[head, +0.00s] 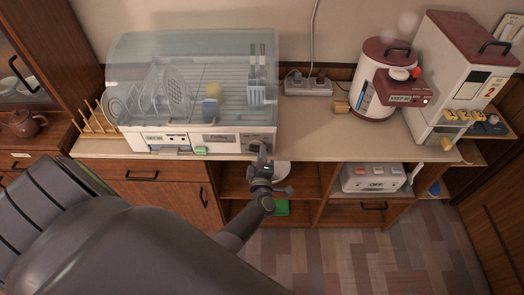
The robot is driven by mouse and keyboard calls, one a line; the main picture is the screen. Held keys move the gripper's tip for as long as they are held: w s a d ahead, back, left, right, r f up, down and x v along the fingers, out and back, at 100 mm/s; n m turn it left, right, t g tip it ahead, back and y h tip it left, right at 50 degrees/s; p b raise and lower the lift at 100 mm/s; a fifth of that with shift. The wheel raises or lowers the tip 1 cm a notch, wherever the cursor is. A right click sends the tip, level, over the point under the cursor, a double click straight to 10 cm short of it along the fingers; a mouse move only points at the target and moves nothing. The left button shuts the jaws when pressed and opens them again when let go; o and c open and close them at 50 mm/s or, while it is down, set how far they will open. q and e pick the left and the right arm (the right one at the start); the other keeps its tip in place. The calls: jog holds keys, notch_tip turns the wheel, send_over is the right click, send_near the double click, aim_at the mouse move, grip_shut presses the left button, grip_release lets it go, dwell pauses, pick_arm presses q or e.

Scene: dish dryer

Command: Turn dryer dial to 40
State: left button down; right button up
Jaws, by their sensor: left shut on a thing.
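The dish dryer (215,139) is a white unit with a clear domed cover, standing on the counter at the upper left. Its front panel carries small labels and controls. The dial sits at the right end of the panel, largely hidden by my left gripper. My left gripper (262,153) reaches up from below and is shut on the dial at the panel's right end. The dial's pointer and numbers are too small and covered to read. My right gripper is not in view.
A wooden plate rack (95,118) stands left of the dryer. A power strip (308,86), a red-and-white hot-water pot (372,92) and a rice dispenser (450,80) are to the right. Below the counter (330,145) are open shelves with a white appliance (372,178).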

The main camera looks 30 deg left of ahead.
pick_arm(q)
jog(key=shift+s+a+f+m+p, duration=0.2)
jog(key=shift+m+p, duration=0.55)
jog(key=shift+m, duration=1.65)
jog(key=shift+s+a+f+m+p, duration=0.1)
jog(key=shift+a+f+m+p, duration=0.45)
jog(key=shift+m, duration=1.85)
jog(key=shift+s+r+m+p, duration=0.1)
jog(key=shift+m+p, duration=0.85)
jog(key=shift+m, duration=1.45)
jog(key=c, duration=1.4)
grip_release()
jog(key=shift+c, duration=0.2)
jog(key=p+v, duration=0.3)
jog(key=v, duration=1.4)
jog(key=shift+s+d+p, duration=0.15)
jog(key=shift+d+p, duration=0.05)
jog(key=shift+p, duration=0.1)
